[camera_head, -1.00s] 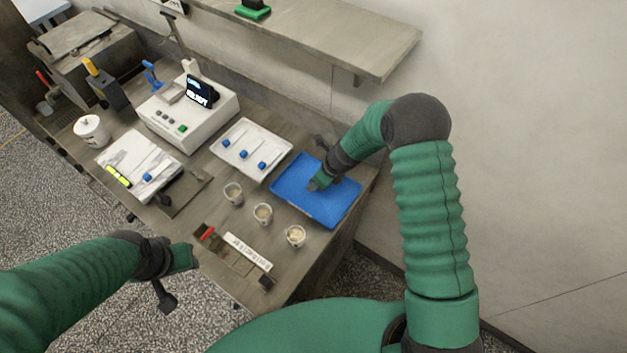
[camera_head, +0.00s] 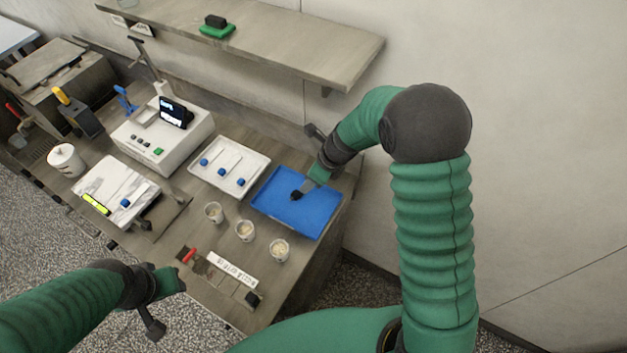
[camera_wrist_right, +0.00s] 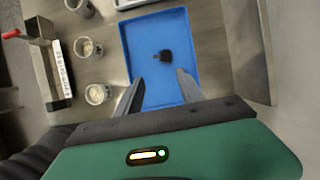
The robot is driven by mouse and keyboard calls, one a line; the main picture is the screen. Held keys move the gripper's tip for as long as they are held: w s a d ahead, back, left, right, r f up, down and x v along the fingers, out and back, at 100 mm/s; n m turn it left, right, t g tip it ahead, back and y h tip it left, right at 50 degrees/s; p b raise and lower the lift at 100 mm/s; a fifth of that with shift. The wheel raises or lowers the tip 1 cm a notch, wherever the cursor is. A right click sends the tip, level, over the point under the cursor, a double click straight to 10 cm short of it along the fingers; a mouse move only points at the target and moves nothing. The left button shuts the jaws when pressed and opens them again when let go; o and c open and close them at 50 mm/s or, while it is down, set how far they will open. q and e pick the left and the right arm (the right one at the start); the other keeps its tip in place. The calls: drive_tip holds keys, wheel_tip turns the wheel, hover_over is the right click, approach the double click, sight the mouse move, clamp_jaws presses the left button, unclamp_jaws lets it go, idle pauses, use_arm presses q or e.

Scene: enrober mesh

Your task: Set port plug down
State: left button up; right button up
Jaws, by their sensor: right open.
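The port plug, a small black piece (camera_head: 296,195), lies on the blue tray (camera_head: 318,219) at the right end of the bench. In the right wrist view the plug (camera_wrist_right: 165,56) rests on the bare floor of the tray (camera_wrist_right: 150,24), beyond my fingertips. My right gripper (camera_wrist_right: 160,80) is open, with nothing between its fingers; in the head view it (camera_head: 306,187) is above the tray, just beside the plug. My left gripper (camera_head: 176,281) hangs in front of the bench, away from the plug; its fingers are too unclear to read.
A white tray (camera_head: 245,158) with blue-ended tools is left of the blue tray. Several cups, including one (camera_head: 279,250), stand in front. A white machine (camera_head: 160,140) and a cutting board (camera_head: 100,190) are further left. A shelf (camera_head: 300,45) overhangs the back.

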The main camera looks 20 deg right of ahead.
drive_tip(key=s+r+n+h, duration=0.1)
drive_tip(key=s+r+n, duration=0.2)
drive_tip(key=s+n, duration=0.6)
drive_tip(key=s+a+r+n+g+h, duration=0.1)
drive_tip(key=s+n, duration=0.8)
drive_tip(key=n, duration=1)
drive_tip(key=shift+r+h, duration=0.4)
drive_tip(key=shift+r, duration=0.5)
drive_tip(key=shift+d, duration=0.2)
